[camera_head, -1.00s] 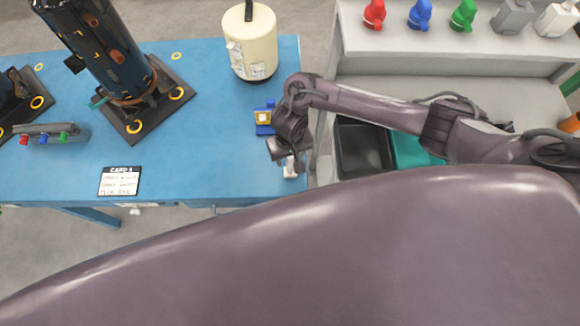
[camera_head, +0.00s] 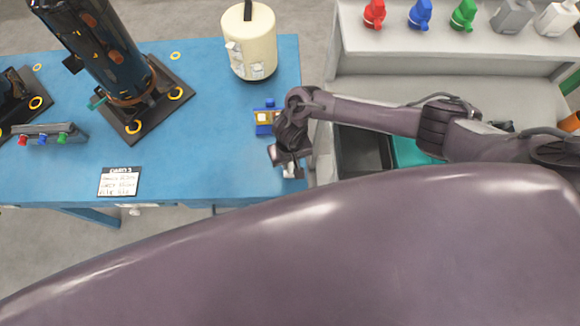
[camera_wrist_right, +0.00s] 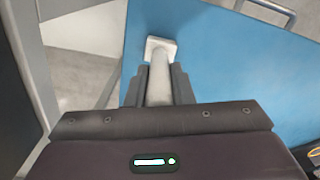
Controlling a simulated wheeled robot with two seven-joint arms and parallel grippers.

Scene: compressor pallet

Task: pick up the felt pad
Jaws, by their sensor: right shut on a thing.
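The felt pad (camera_wrist_right: 160,47) is a pale square piece with a round grip of the same colour. In the right wrist view it is near the top middle, in front of the blue table. My right gripper (camera_wrist_right: 158,78) is shut on the grip, with one dark finger on each side. In the head view my right gripper (camera_head: 290,170) is at the table's right edge and largely hides the pad. I cannot tell whether the pad touches the table. My left gripper is out of view.
The blue table (camera_head: 210,150) is clear to the left, up to a white card (camera_head: 119,182). A blue and yellow item (camera_head: 265,118) is just behind the gripper. A cream canister (camera_head: 252,45) stands farther back. A black bin (camera_head: 360,150) and a teal bin (camera_head: 412,152) are at the right.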

